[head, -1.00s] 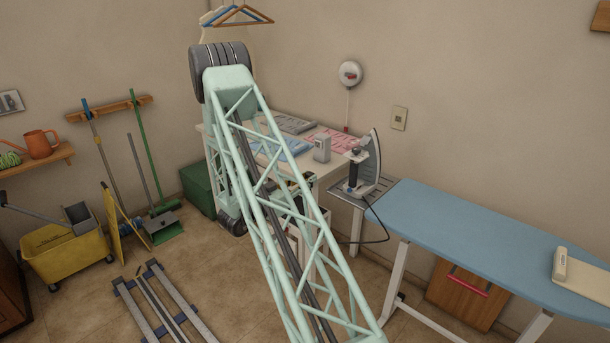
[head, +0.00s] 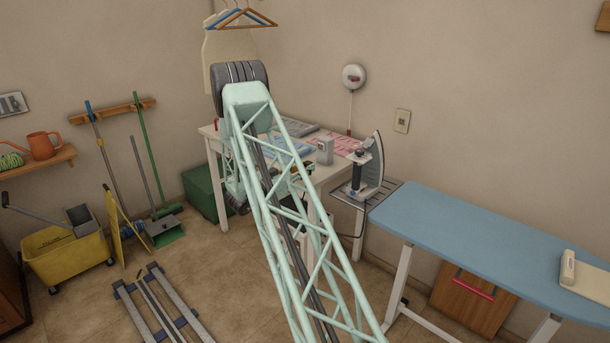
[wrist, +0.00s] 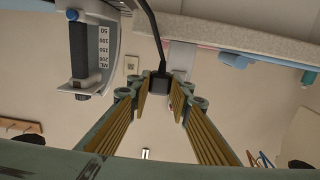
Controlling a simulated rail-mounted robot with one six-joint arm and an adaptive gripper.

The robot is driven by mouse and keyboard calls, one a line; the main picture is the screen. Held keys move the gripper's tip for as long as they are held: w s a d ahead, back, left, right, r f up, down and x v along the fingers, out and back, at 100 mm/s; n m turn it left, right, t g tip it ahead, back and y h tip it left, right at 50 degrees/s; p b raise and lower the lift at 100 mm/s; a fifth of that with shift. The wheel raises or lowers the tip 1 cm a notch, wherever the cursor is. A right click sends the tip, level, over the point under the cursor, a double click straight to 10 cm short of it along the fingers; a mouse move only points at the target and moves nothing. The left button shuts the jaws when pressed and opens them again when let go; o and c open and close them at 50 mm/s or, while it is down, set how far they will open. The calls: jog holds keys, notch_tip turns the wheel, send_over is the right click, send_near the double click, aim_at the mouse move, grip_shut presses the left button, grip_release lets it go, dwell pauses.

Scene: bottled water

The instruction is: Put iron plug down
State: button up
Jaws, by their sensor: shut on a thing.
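The iron plug (wrist: 160,84) is a small black block at the end of a dark cord, held between the tips of my gripper (wrist: 159,95) in the wrist view. The cord runs up out of that picture. The iron (head: 370,165) stands upright on a metal rest (head: 390,192) at the ironing board's left end in the head view. It also shows at the upper left of the wrist view (wrist: 82,45). In the head view my arm hides most of my gripper and the plug, by the front of the white table (head: 212,136).
The white table bears folded cloths (head: 350,146) and a small grey box (head: 324,151). The blue ironing board (head: 470,232) stands to the right. A round wall fixture (head: 354,77) and a wall plate (head: 402,120) are behind.

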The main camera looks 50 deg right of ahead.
jog(key=shift+w+d+f, duration=0.15)
jog(key=shift+w+d, duration=0.85)
jog(key=shift+d, duration=0.1)
jog(key=shift+f+b, duration=0.85)
jog(key=shift+f, duration=0.9)
jog(key=shift+f+b, duration=0.35)
jog(key=shift+f, duration=0.25)
jog(key=o, duration=1)
jog(key=shift+o, duration=0.2)
jog(key=shift+r, duration=0.2)
